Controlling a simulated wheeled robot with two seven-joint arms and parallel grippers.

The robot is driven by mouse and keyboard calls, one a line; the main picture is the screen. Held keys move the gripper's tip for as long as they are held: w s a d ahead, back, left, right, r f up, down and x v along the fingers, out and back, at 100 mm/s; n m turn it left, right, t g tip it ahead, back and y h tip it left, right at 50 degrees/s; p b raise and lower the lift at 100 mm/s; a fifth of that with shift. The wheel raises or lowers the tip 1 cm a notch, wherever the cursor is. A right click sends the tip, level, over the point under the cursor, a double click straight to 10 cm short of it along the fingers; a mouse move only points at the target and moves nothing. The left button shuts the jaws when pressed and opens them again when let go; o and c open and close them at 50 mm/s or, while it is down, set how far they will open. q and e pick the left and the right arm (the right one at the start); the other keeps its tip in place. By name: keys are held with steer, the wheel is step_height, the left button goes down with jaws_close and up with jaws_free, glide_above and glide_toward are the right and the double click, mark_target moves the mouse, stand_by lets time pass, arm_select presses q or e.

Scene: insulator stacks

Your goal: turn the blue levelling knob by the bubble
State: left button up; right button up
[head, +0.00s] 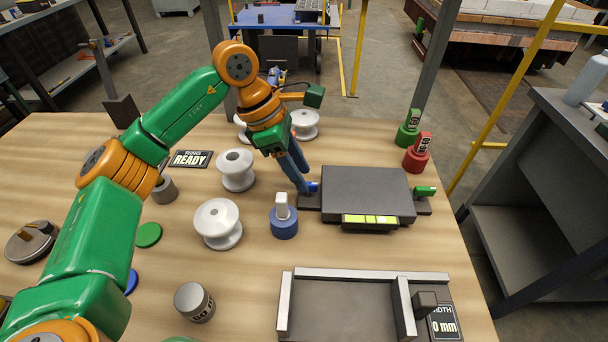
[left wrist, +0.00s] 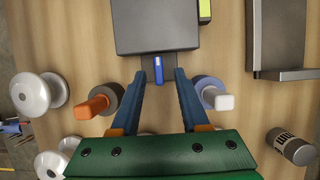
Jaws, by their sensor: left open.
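The dark levelling plate (head: 367,190) lies right of centre on the wooden table, with a yellow-green bubble window (head: 370,219) on its front edge. The blue knob (head: 312,187) sits on a small bracket at the plate's left side. A green knob (head: 426,190) sits at the right side. My left gripper (head: 303,188) reaches down at the blue knob. In the left wrist view the blue knob (left wrist: 158,70) lies between the two open fingers (left wrist: 161,76), with gaps on both sides. Contact is not visible. My right gripper is out of view.
A blue-based peg (head: 284,222) stands close to the fingers; an orange peg (left wrist: 100,105) stands on their other side. White insulators (head: 218,222) stand to the left. A metal-railed fixture (head: 350,310) lies in front. Red and green pegs (head: 416,155) stand at the back right.

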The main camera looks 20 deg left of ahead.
arm_select(q)
steer(key=shift+x, duration=1.15)
steer(key=shift+w, duration=0.1)
jaws_close()
steer(key=m+p, duration=0.1)
steer(key=m, duration=0.1)
steer(key=m+g+p, duration=0.1)
steer(key=m, duration=0.1)
steer(key=shift+w+r+g, duration=0.15)
steer(key=shift+r+g, duration=0.05)
steer(key=shift+g, duration=0.1)
steer(key=m+g+p, duration=0.1)
steer(key=m, duration=0.2)
steer(key=shift+w+f+p, duration=0.1)
steer(key=shift+p, duration=0.3)
steer(key=shift+m+g+p, duration=0.35)
steer(key=shift+m+g, duration=0.15)
steer(key=shift+m, duration=0.8)
steer(key=shift+f+y, duration=0.1)
steer(key=shift+y, duration=0.2)
